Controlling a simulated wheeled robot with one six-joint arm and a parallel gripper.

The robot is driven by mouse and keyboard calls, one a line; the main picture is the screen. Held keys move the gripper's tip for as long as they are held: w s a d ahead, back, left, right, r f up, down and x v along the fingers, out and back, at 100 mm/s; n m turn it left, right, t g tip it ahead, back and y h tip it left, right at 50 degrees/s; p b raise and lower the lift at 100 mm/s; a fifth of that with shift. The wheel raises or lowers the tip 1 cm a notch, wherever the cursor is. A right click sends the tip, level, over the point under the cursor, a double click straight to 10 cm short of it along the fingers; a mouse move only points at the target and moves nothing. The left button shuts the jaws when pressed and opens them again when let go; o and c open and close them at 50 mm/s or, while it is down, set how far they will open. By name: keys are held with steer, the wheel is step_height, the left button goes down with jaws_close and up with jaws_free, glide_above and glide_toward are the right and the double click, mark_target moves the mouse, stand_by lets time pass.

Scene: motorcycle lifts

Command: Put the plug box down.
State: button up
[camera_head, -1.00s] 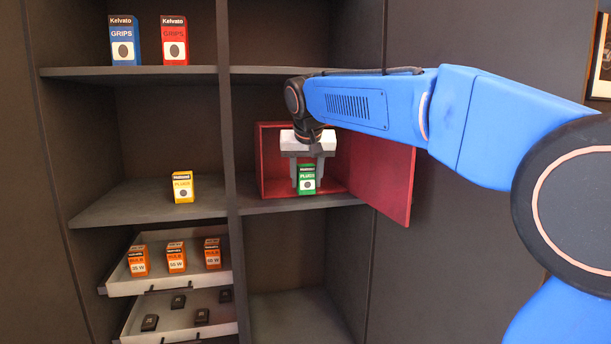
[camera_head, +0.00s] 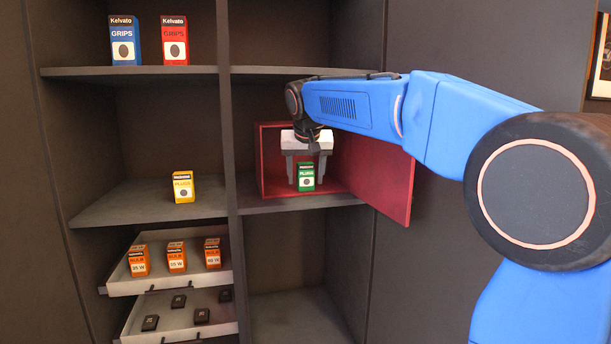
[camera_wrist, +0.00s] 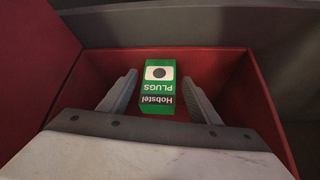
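The green plug box (camera_head: 306,177), labelled "Hobstel PLUGS", stands upright inside the open red cabinet (camera_head: 263,165), near its front. A yellow plug box (camera_head: 183,187) stands on the shelf to the left.
The red cabinet door (camera_head: 385,172) hangs open to the right, under my arm. An upright divider (camera_head: 228,150) stands left of the cabinet. Below left, pulled-out drawers hold orange bulb boxes (camera_head: 176,257) and small black items (camera_head: 202,316). Blue and red grips boxes (camera_head: 174,40) stand above.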

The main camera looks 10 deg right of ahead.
steer(key=shift+r, duration=0.1)
steer(key=v, duration=1.2)
steer(key=shift+s+d, duration=0.1)
steer(key=s+d+f, duration=0.2)
steer(key=s+f, duration=1)
steer(key=s+d+f+n+g+y, duration=0.1)
steer(key=s+d+f, duration=0.2)
steer(key=s+f, duration=0.9)
steer(key=s+d+f+n, duration=0.1)
steer(key=s+d+f, duration=0.2)
steer(key=s+f, duration=1)
steer(key=shift+d+f+g, duration=0.2)
steer(key=shift+f+g, duration=0.1)
steer(key=shift+f, duration=0.1)
steer(key=shift+c, duration=0.3)
